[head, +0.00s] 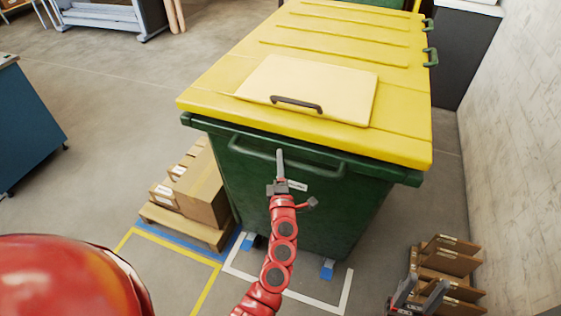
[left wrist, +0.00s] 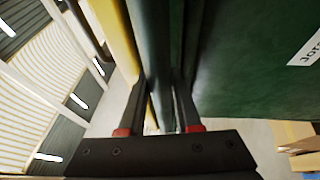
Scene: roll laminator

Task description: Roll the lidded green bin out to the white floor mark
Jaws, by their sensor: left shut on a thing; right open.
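The green bin (head: 300,205) with its yellow lid (head: 215,90) closed stands upright, its front facing me. A dark green handle bar (head: 250,151) runs along its front below the lid. My left gripper (head: 280,158) is shut on this bar; in the left wrist view the bar (left wrist: 152,50) passes between the fingers (left wrist: 158,105). The white floor mark (head: 345,292) is an outline on the floor around the bin's near end; its far part is hidden by the bin.
Cardboard boxes (head: 205,190) on a pallet (head: 180,226) stand close left of the bin, beside a yellow floor line (head: 165,246). A pale wall (head: 515,140) bounds the right side. Open floor lies left.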

